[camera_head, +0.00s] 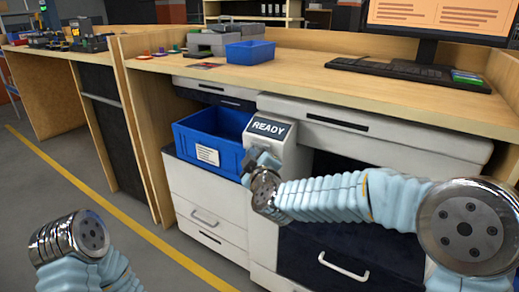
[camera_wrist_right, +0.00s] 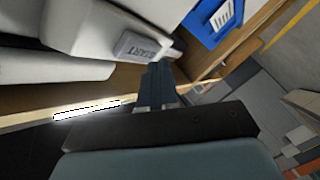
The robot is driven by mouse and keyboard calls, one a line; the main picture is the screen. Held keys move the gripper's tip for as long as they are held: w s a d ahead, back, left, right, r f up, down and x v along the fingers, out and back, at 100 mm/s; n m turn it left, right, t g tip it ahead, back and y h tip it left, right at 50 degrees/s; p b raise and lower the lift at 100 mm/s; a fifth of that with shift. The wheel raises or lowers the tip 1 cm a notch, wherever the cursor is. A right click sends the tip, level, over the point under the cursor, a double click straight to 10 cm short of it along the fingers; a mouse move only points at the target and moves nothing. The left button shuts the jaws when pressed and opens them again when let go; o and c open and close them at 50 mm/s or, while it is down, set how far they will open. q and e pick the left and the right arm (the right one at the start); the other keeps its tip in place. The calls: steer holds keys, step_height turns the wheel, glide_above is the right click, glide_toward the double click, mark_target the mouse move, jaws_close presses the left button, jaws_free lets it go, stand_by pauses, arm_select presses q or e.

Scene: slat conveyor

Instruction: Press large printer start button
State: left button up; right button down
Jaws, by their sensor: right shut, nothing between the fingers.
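The large printer (camera_head: 385,150) is a white unit under the wooden counter, with a sloped panel showing a READY display (camera_head: 268,128). In the right wrist view, a grey button marked START (camera_wrist_right: 142,46) sits on a pale housing. My right gripper (camera_head: 258,158) is shut and empty, in front of the panel just below the READY display. It hides the button in the head view. In the right wrist view its dark fingertips (camera_wrist_right: 158,72) are close to the lower right end of the button; I cannot tell whether they touch it. My left gripper is out of view.
A blue bin (camera_head: 205,148) with a white label stands left of the panel, close to my right gripper. The counter (camera_head: 300,75) overhangs above, with a monitor (camera_head: 440,18), keyboard (camera_head: 395,70) and smaller blue bin (camera_head: 250,52). Drawers (camera_head: 205,190) lie below.

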stand_by(0.6)
steer(key=shift+w+d, duration=0.25)
steer(key=shift+w, duration=0.1)
